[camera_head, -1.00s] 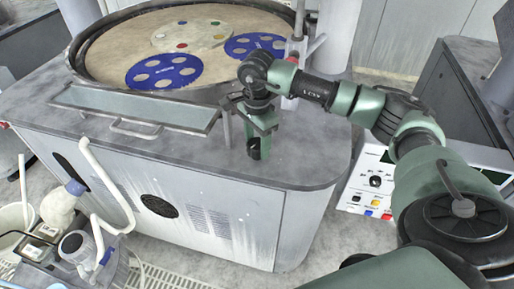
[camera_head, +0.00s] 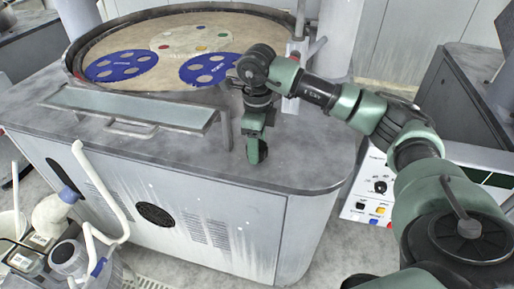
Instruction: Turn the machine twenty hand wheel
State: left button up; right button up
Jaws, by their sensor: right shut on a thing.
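The polishing machine stands in the middle of the view, with a round tan platen (camera_head: 160,72) carrying blue discs (camera_head: 122,65) on its top. A small dark hand wheel (camera_head: 263,151) sits at the front right of the grey top. My right gripper (camera_head: 256,150) reaches down from above with green fingers and is shut on the hand wheel. The fingers hide much of the wheel, so its turn angle cannot be read. My left gripper is not in view.
A flat glass-like panel (camera_head: 135,106) with a handle lies left of my right gripper. A post (camera_head: 297,55) rises behind it. A control box (camera_head: 376,192) with coloured buttons stands at right. Bottles and white pipes (camera_head: 100,195) crowd the lower left.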

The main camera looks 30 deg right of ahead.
jog(key=shift+m, duration=1.1)
jog(key=o, duration=1.4)
jog(key=shift+c, duration=0.2)
jog(key=shift+r+b, duration=0.9)
jog(key=shift+r, duration=3.05)
